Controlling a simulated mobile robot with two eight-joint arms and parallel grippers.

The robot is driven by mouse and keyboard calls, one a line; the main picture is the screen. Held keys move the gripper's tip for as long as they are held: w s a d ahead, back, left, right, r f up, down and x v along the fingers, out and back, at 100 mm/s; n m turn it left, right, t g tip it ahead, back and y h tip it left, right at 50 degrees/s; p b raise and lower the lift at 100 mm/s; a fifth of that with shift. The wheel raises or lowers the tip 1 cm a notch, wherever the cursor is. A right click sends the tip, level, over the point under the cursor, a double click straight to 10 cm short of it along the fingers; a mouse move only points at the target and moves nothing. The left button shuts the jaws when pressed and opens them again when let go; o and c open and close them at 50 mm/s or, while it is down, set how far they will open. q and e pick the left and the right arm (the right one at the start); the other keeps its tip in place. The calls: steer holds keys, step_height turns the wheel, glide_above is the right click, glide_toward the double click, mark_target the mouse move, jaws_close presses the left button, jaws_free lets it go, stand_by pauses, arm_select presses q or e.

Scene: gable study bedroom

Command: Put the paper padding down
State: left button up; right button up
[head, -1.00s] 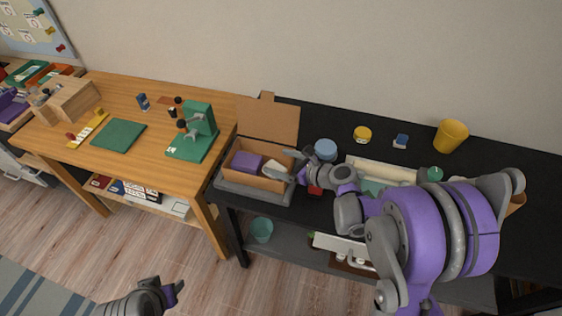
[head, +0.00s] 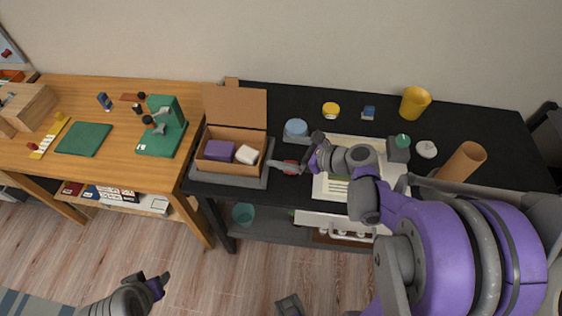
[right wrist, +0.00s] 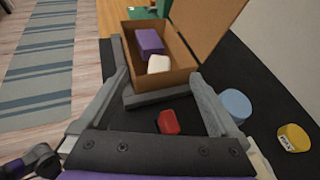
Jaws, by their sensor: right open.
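The white paper padding (head: 246,154) lies in the open cardboard box (head: 232,169), beside a purple block (head: 219,150). The padding also shows in the right wrist view (right wrist: 158,63), against the block and near the box's near wall. My right gripper (head: 292,154) is open and empty, just right of the box and apart from the padding. In the right wrist view its fingers are spread wide, with a small red object (right wrist: 168,122) on the black table between them. My left gripper (head: 149,279) is over the floor at bottom left, its fingers apart and empty.
The box stands on a grey tray (head: 205,180) at the black table's left end, its lid raised behind. A blue round container (head: 296,129) stands close right of it. A wooden desk (head: 110,175) adjoins on the left.

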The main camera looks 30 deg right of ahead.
steer(key=s+a+f+n+g+h, duration=0.3)
steer(key=s+a+n+g, duration=0.3)
steer(key=s+n, duration=0.65)
steer(key=s+n+h, duration=0.1)
steer(key=n, duration=0.4)
steer(key=s+n+h, duration=0.2)
steer(key=n, duration=0.3)
steer(key=s+n+h, duration=0.1)
steer(key=n, duration=0.5)
steer(key=shift+s+d, duration=0.35)
steer(key=shift+c, duration=0.3)
